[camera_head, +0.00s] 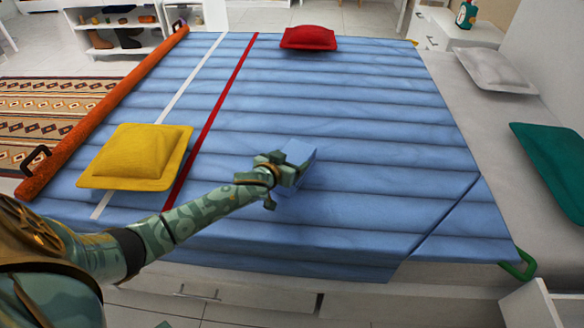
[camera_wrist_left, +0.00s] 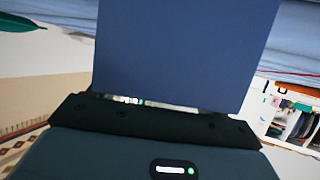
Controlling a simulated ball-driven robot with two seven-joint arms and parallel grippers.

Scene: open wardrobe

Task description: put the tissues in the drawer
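A plain blue box-like thing, which I take to be the tissues (camera_head: 299,153), is at the end of my left gripper (camera_head: 284,172), over the middle of the bed. In the left wrist view the flat blue face of the tissues (camera_wrist_left: 185,50) rises straight from the dark gripper body and hides most of what lies beyond. The left gripper appears shut on it; the fingertips are hidden in the wrist view. A white drawer front (camera_head: 198,292) with a slim handle shows low on the near side of the bed and looks closed. My right gripper is not in view.
The bed (camera_head: 350,110) has a blue quilted cover. A yellow cushion (camera_head: 137,155) lies left, a red cushion (camera_head: 309,38) far back. An orange roll (camera_head: 110,105) edges the left side. White cabinets stand at the back right (camera_head: 455,30) and near right (camera_head: 545,305).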

